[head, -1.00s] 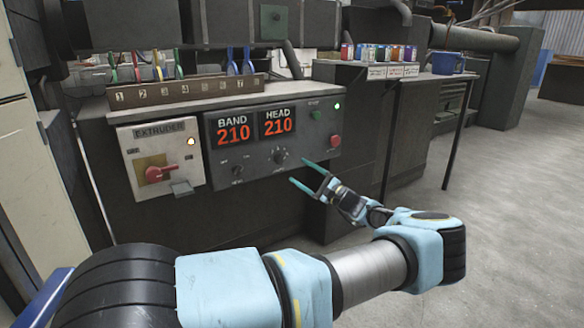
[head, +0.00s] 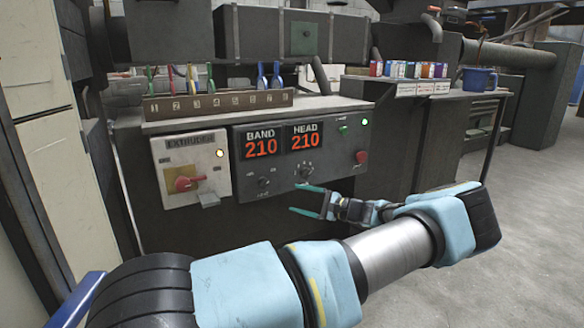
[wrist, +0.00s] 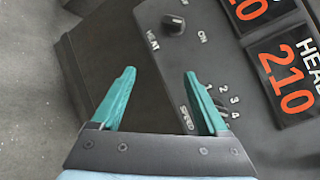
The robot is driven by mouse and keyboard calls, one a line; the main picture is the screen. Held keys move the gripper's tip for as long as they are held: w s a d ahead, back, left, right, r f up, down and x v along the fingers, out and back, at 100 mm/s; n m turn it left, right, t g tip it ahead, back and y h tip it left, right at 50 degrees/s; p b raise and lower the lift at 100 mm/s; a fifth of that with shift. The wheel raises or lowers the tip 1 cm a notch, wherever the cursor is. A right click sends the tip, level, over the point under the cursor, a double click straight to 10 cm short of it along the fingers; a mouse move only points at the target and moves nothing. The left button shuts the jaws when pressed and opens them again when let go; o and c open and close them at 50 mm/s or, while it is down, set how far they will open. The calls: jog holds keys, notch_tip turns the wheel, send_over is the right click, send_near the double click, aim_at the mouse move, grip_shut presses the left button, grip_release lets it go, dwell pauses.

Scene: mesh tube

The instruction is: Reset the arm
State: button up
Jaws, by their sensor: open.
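My gripper (head: 303,200) is open and empty, its two teal fingers apart. In the head view it is in front of the lower part of the extruder control panel (head: 345,128), below the HEAD display. In the wrist view my gripper (wrist: 160,98) points at the panel. The right finger there partly overlaps the marked SPEED dial, whose knob is mostly hidden. The HEAT knob (wrist: 173,25) shows above and between the fingers. The BAND display (head: 261,143) and HEAD display (head: 304,137) both read 210. I cannot tell whether a finger touches the panel.
A red button (head: 361,157) is at the panel's right. A numbered rack (head: 218,105) holds tools above. Open floor (head: 520,230) lies right.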

jog(key=s+a+f+n+g+h, duration=0.25)
jog(key=a+g, duration=0.25)
jog(key=a, duration=0.4)
jog(key=s+a+r+n+g+h, duration=0.1)
jog(key=s+a+n+g+h, duration=0.25)
jog(key=s, duration=0.35)
jog(key=s+a+n+g+h, duration=0.2)
jog(key=s+a+n+h, duration=0.15)
jog(key=s, duration=0.35)
jog(key=s+d+r+n+t+h, duration=0.25)
jog(key=s+r+h, duration=0.35)
jog(key=s+r, duration=0.5)
notch_tip(320, 180, up, 26)
jog(key=s+p, duration=0.1)
jog(key=p, duration=2.5)
jog(key=shift+s+a+r+p, duration=0.15)
jog(key=shift+a+p, duration=0.1)
jog(key=shift+p, duration=0.15)
